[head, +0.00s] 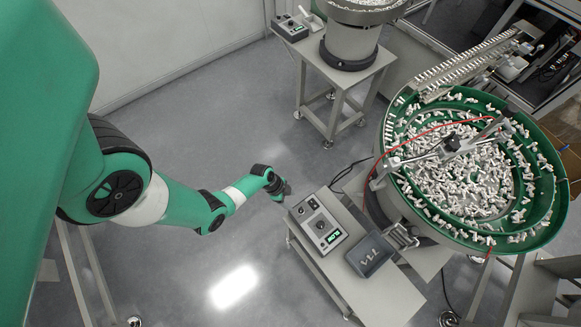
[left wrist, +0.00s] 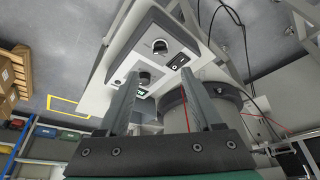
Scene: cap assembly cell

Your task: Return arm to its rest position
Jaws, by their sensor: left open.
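My left arm reaches in from the left in the head view, and its gripper (head: 285,191) is in the air close to the left edge of the control box (head: 321,226). In the left wrist view the two grey fingers of the left gripper (left wrist: 158,95) stand apart with nothing between them. Beyond them shows the control box (left wrist: 150,52) with its knobs and a switch. My right gripper is in neither view.
A green bowl feeder (head: 547,205) full of small white parts stands right. A dark tray (head: 371,254) with a few white parts sits on the grey stand (head: 385,298). A second feeder (head: 350,45) stands at the back. Open floor (head: 180,120) lies beyond the arm.

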